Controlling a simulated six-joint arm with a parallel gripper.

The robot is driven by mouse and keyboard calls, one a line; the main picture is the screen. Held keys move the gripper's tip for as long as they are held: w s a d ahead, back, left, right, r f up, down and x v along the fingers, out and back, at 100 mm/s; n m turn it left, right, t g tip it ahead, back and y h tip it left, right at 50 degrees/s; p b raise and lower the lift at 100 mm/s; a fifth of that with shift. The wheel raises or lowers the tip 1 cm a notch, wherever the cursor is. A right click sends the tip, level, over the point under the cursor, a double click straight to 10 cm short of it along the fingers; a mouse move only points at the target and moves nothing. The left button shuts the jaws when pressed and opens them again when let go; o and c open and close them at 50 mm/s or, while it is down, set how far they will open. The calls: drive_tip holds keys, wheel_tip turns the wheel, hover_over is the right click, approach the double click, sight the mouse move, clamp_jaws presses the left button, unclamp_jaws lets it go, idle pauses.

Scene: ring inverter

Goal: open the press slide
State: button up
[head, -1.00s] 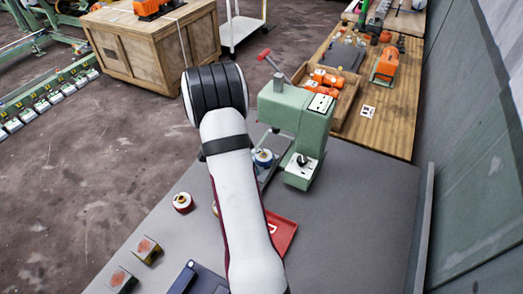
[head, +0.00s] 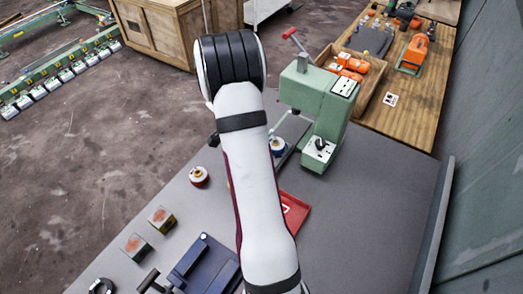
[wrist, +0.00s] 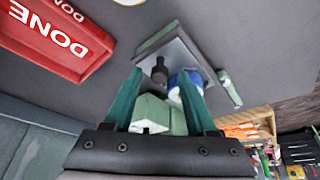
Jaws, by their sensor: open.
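The green press (head: 322,105) stands on the grey table, with a red-tipped lever at its top. Its slide shows as a grey plate (wrist: 190,48) in the wrist view, low on the press. A blue and white round part (wrist: 186,84) is at the slide, and this part also shows beside my arm in the head view (head: 277,146). My gripper (wrist: 160,88) is open, its two teal fingers pointing toward the slide and the press. I see nothing clamped between them; contact with the slide cannot be told. My arm hides the gripper in the head view.
A red tray marked DONE (wrist: 62,38) lies near the press, partly behind my arm in the head view. A red and white round part (head: 199,176), two small blocks and a blue case (head: 205,263) lie to the left. The table right of the press is clear.

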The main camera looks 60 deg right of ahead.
drive_tip(key=v, duration=1.5)
drive_tip(key=shift+r, duration=0.4)
drive_tip(key=s+a+r+n+t+y, duration=0.1)
drive_tip(key=s+a+r+n, duration=0.1)
drive_tip(key=a+n, duration=0.65)
drive_tip(key=s+a+r+n+t+y, duration=0.1)
drive_tip(key=s+a+r+n, duration=0.15)
drive_tip(key=a, duration=1.05)
drive_tip(key=s+a+f+n+t+y, duration=0.1)
drive_tip(key=s+a+f+n+y, duration=0.2)
drive_tip(key=s+a+n, duration=0.7)
drive_tip(key=shift+a+n, duration=0.3)
drive_tip(key=shift+a, duration=0.15)
